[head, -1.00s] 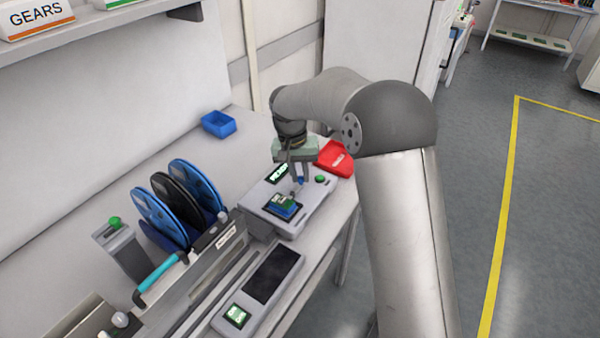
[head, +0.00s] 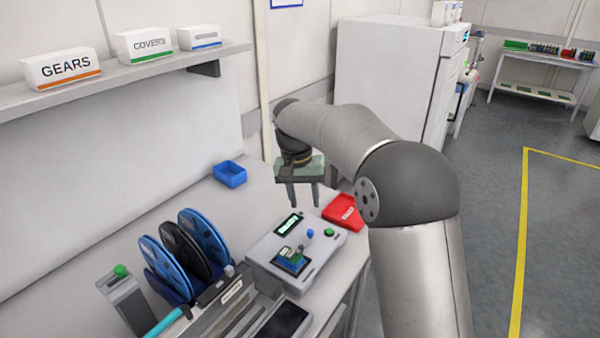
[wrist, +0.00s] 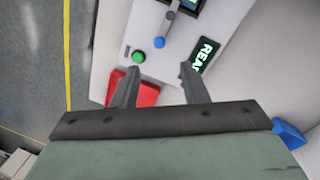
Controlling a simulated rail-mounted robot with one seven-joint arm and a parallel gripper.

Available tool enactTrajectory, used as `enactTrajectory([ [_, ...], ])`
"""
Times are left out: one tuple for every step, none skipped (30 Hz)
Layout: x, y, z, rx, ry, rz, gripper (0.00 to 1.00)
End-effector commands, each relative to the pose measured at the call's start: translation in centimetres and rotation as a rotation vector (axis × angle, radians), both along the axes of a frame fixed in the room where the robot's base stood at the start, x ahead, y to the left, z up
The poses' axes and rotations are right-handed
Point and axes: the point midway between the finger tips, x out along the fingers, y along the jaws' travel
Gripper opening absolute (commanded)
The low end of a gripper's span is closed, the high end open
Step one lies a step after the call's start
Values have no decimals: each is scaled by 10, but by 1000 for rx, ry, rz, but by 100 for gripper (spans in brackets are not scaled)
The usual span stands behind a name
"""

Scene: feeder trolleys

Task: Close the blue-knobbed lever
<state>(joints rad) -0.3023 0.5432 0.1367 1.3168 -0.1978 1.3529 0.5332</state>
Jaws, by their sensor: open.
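The lever's round blue knob (head: 310,233) sticks up from the top of a light grey fixture (head: 262,255), beside a green button (head: 328,232). A small blue and green board (head: 291,261) sits in the fixture next to the lever's grey linkage. In the wrist view the blue knob (wrist: 159,43) lies beyond the fingertips, at the end of a dark lever arm (wrist: 168,18). My gripper (head: 301,208) is raised behind the fixture, apart from the knob. Its two fingers are spread and empty, as the wrist view (wrist: 159,72) also shows.
A lit display (head: 289,223), partly reading "REA" in the wrist view, is on the fixture. A red tray (head: 345,222) is right of it and a blue bin (head: 230,174) behind left. Reels (head: 205,245) stand left. Bench between bin and fixture is clear.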

Motion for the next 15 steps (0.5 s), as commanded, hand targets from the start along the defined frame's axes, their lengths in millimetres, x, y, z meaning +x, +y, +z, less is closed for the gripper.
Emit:
enactTrajectory([
  [1,2,14,2,-4,1,40],
  [1,3,20,1,-4,1,40],
  [1,4,30,2,-4,1,40],
  [1,5,36,1,-3,1,40],
  [1,6,42,1,-4,2,40],
  [1,7,49,1,-3,1,40],
  [1,8,54,1,-3,1,40],
  [1,9,59,1,-2,1,40],
  [1,9,64,1,-2,1,40],
  [1,10,67,0,-1,1,40],
  [1,10,70,1,-2,1,40],
  [1,11,73,1,-2,1,40],
  [1,11,75,0,-1,1,40],
  [1,11,77,0,0,1,40],
  [1,11,78,0,0,1,40],
])
